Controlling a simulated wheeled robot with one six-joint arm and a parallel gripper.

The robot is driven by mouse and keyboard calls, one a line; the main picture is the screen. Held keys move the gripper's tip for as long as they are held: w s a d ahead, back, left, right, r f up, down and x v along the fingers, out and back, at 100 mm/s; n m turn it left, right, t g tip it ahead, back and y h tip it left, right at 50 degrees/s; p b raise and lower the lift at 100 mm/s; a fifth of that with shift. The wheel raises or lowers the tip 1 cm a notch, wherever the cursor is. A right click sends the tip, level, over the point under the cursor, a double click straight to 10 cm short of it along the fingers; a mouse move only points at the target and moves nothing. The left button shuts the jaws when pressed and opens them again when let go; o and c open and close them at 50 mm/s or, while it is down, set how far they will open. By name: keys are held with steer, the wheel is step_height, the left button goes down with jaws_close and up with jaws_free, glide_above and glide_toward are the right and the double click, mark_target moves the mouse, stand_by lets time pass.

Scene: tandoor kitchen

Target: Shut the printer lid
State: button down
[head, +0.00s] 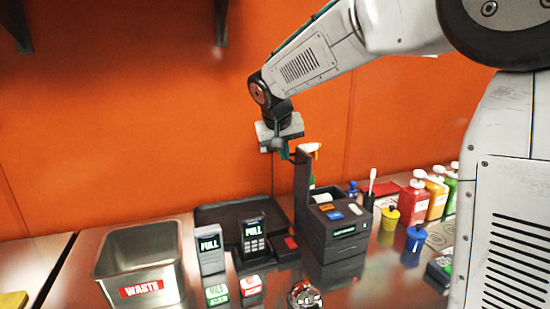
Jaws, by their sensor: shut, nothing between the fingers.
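The printer (338,238) is a dark grey box with coloured buttons and a small lit display, standing on the steel counter. Its lid (302,182) stands upright at the left side of the printer, so it is open. A white paper roll (322,197) shows in the opening beside the lid. My gripper (284,152) is shut and empty, pointing down. In the head view it is just above and left of the lid's top edge; I cannot tell whether it touches the lid.
A steel waste bin (109,283), a card terminal (252,235) and a grey box marked FULL (209,252) stand left of the printer. A spray bottle (313,165) is behind it. Sauce bottles (411,205) and small lidded pots (390,218) stand to the right.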

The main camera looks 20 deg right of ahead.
mark_target(302, 151)
steer(key=d+y, duration=0.1)
steer(key=d, duration=0.1)
steer(key=d+y, duration=0.1)
steer(key=d, duration=0.1)
steer(key=d+r+y, duration=0.1)
steer(key=d, duration=0.1)
steer(key=shift+r+m, duration=0.1)
steer(key=shift+m, duration=0.3)
steer(key=d+f+y, duration=0.2)
steer(key=d+y, duration=0.2)
steer(key=d, duration=0.1)
steer(key=d+f+m+y, duration=0.1)
steer(key=d+f+y, duration=0.2)
steer(key=d+y, duration=0.1)
steer(key=d+f+m+y, duration=0.1)
steer(key=d+f+y, duration=0.2)
steer(key=d, duration=0.3)
steer(key=shift+t+y, duration=0.4)
steer(key=shift+y, duration=0.1)
steer(key=shift+d+f+m, duration=0.15)
steer(key=shift+d+f, duration=0.15)
steer(key=shift+f, duration=0.3)
steer(key=shift+d+f+m, duration=0.15)
steer(key=shift+d+f, duration=0.1)
steer(key=shift+f, duration=0.35)
steer(key=shift+f, duration=0.1)
steer(key=w+r+v, duration=0.1)
steer(key=v, duration=1.1)
steer(key=shift+r, duration=0.5)
